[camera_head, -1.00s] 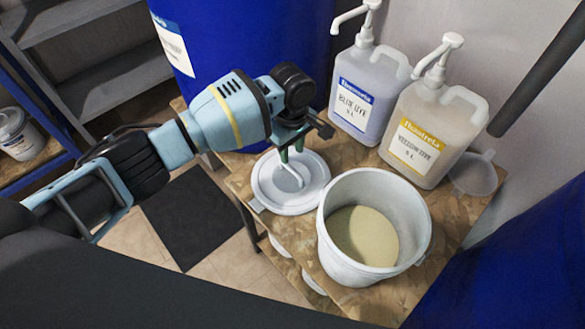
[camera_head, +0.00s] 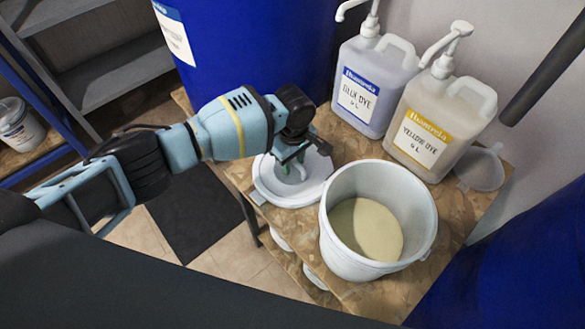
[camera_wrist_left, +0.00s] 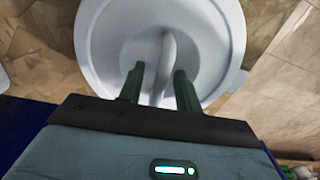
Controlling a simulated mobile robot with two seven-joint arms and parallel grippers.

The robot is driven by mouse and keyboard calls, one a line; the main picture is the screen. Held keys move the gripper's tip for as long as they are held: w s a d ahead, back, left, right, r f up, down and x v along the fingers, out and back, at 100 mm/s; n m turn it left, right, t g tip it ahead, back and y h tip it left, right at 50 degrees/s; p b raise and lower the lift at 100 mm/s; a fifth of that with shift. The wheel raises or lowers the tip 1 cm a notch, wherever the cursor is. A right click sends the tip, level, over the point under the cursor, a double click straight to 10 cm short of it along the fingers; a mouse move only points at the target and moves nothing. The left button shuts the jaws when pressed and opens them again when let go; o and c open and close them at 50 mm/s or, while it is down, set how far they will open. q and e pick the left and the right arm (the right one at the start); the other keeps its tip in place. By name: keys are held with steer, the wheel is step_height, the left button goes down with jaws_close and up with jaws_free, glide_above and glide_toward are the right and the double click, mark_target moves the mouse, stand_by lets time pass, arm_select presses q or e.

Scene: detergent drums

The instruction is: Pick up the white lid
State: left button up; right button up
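The white lid (camera_head: 311,192) lies flat on the wooden table, left of the open white bucket. It is round, with a raised bar handle across its recessed middle. It fills most of the upper left wrist view (camera_wrist_left: 104,45), with the handle (camera_wrist_left: 168,52) between the fingers. My left gripper (camera_head: 292,171) is over the lid's middle, pointing down. Its two green fingers (camera_wrist_left: 160,88) are apart, one on each side of the handle, with gaps showing. I cannot tell whether the fingertips touch the lid. My right gripper is not in view.
The bucket (camera_head: 342,250) holds beige powder. A blue dye jug (camera_head: 372,77) and a yellow dye jug (camera_head: 435,125) with pumps stand behind. A clear funnel (camera_head: 482,168) lies at the right. A blue drum (camera_head: 255,45) stands behind my left arm.

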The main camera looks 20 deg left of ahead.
arm_select(q)
steer(key=c, duration=0.7)
jaws_close()
steer(key=shift+r, duration=0.1)
